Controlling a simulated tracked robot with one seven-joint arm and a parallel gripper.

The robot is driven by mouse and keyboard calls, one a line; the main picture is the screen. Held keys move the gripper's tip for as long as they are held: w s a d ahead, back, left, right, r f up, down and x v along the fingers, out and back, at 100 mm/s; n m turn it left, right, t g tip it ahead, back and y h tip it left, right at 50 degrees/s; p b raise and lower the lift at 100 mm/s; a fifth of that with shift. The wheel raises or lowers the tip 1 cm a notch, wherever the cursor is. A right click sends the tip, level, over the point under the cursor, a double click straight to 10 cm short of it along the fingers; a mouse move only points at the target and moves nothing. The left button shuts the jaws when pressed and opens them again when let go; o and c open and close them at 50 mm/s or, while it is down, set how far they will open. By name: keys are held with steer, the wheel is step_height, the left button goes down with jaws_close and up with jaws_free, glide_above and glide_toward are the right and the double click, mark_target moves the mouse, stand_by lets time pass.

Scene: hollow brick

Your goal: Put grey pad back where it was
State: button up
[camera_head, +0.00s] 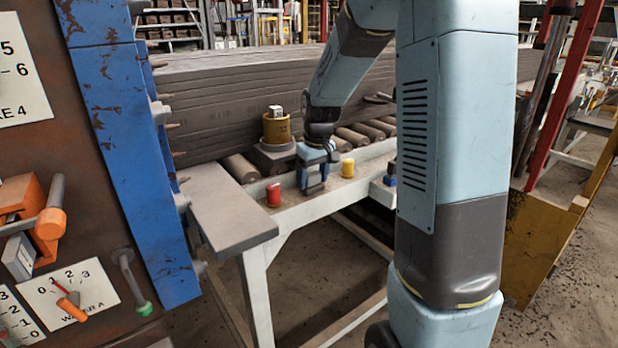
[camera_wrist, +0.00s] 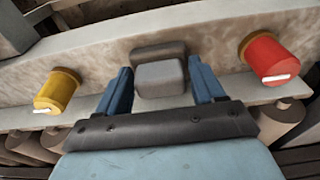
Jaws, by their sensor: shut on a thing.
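My gripper (camera_head: 312,185) is low over the pale rail (camera_head: 335,190), between a red knob (camera_head: 273,194) and a yellow knob (camera_head: 347,167). In the wrist view, its two blue fingers (camera_wrist: 160,78) stand on either side of a light grey pad (camera_wrist: 160,84), and the gripper is shut on it. A darker grey-brown block (camera_wrist: 158,50) shows just beyond the pad, against the rail. I cannot tell whether they touch. In the wrist view, the yellow knob (camera_wrist: 57,92) is at the left and the red knob (camera_wrist: 268,57) at the right.
A brown cylinder (camera_head: 277,128) stands behind my gripper near the rollers (camera_head: 242,168). A blue knob (camera_head: 390,172) is farther right along the rail. A grey ledge (camera_head: 232,208) juts out at the left beside a blue post (camera_head: 125,140). Stacked grey slabs (camera_head: 235,95) fill the back.

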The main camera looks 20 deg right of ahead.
mark_target(316, 187)
steer(key=o, duration=1.2)
step_height(316, 187, up, 11)
steer(key=s, duration=0.2)
steer(key=s+r+m+t, duration=0.1)
steer(key=s+r+t, duration=0.1)
steer(key=s, duration=1.1)
steer(key=s+a+r+m+t, duration=0.1)
steer(key=s+r+m, duration=0.1)
steer(key=s, duration=1.1)
steer(key=shift+r+m+t+h, duration=0.3)
steer(key=shift+r+t, duration=0.05)
steer(key=shift+t, duration=0.05)
steer(key=shift+s, duration=0.1)
